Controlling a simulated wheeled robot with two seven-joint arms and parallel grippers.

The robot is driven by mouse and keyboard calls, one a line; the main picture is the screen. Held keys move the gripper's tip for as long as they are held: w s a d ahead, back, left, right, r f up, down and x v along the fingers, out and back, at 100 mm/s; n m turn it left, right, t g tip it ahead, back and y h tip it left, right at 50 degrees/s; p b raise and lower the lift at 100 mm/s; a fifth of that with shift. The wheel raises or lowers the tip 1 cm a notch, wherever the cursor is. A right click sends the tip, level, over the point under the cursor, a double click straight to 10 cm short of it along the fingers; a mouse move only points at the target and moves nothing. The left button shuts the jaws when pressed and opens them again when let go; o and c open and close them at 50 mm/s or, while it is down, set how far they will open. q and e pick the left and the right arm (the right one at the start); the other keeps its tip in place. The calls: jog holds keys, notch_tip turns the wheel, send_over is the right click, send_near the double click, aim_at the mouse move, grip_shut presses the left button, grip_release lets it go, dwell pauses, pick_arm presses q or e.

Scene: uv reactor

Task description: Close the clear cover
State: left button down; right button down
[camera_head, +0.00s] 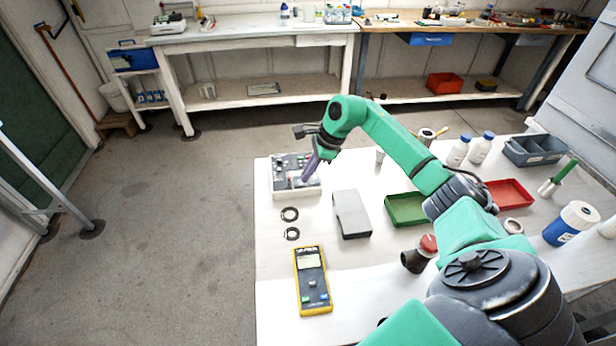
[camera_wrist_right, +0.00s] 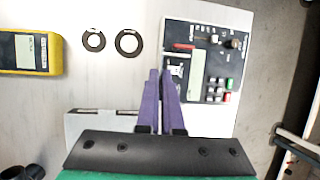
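A grey and white device with a dark control panel (camera_head: 283,163) sits at the left end of the white table. In the right wrist view, the device (camera_wrist_right: 236,62) shows a pale display, a keypad with coloured keys, a red part and small knobs. I cannot clearly make out the clear cover on it. My right gripper (camera_head: 306,178) reaches over the device in the head view. In the wrist view its purple fingers (camera_wrist_right: 161,73) look shut and empty, with the tips beside the device's left edge. Whether they touch it is unclear. My left gripper is out of view.
On the table (camera_head: 273,262) are two dark rings (camera_head: 290,214), a grey box (camera_head: 351,218), a yellow meter (camera_head: 312,284), a green tray (camera_head: 406,222), a red tray (camera_head: 512,194) and white bottles (camera_head: 480,150).

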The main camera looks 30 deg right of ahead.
jog(key=shift+w+d+g+y+b, duration=0.2)
jog(key=shift+w+g+y+b, duration=0.3)
jog(key=shift+g+b, duration=0.4)
jog(key=shift+w+d+m+g+y+b, duration=0.15)
jog(key=shift+w+m+g+y+b, duration=0.5)
jog(key=shift+b, duration=0.85)
jog(key=shift+s+n+h, duration=0.25)
